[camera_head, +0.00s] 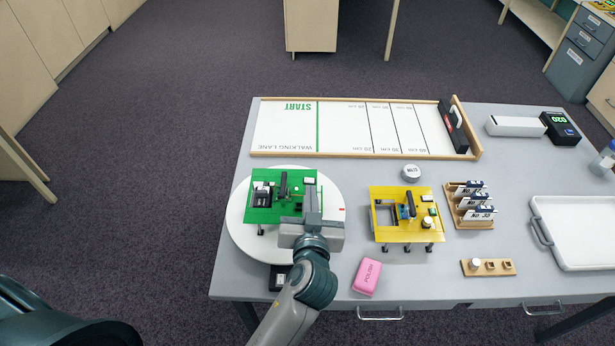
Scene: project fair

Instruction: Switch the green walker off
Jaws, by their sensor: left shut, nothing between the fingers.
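The green walker (266,212), a flat green board on short legs with dark parts and pale blocks on top, stands on a round white disc (250,243) at the left of the table. My left gripper (312,200) is shut and empty over the walker's right side. It hides the board's near right part. I cannot tell whether the fingertips touch the walker, and its switch position is too small to read. A yellow walker (390,231) stands to the right, apart from the gripper. My right gripper is not in view.
A walking lane board (340,128) lies behind. A pink polish block (367,277) lies in front, right of my arm. A card rack (467,212), small wooden holder (487,268), white tray (575,255), and timer (560,128) stand right. A round tin (411,173) sits behind the yellow walker.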

